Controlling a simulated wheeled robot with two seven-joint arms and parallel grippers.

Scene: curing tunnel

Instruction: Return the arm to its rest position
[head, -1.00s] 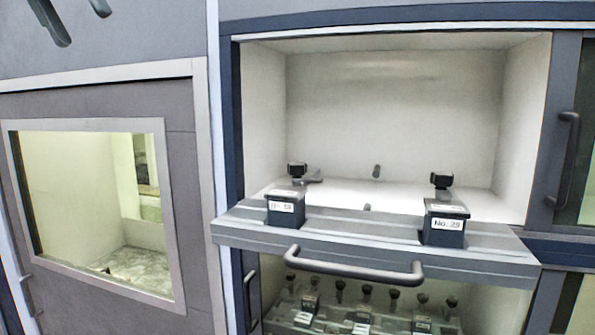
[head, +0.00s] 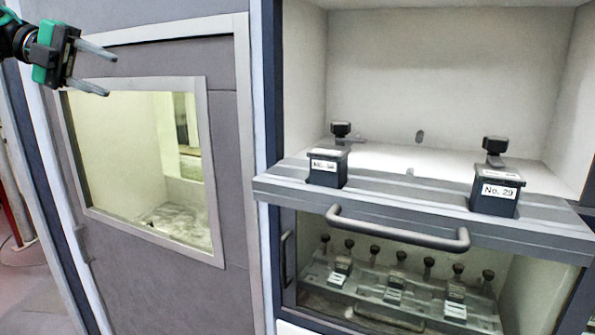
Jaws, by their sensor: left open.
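My left gripper (head: 103,71) is at the upper left of the head view, in front of the grey door with a window. Its two grey fingers are spread apart and point to the right, with nothing between them. Its body is black and green. It is well to the left of the open tunnel compartment and touches nothing that I can see. My right gripper is not in view.
A shelf with a handle (head: 398,228) juts from the open compartment. It bears two dark labelled blocks, one at left (head: 327,168) and one marked No. 29 (head: 495,192). Below is a compartment with several knobbed pieces. The windowed door (head: 232,170) is shut.

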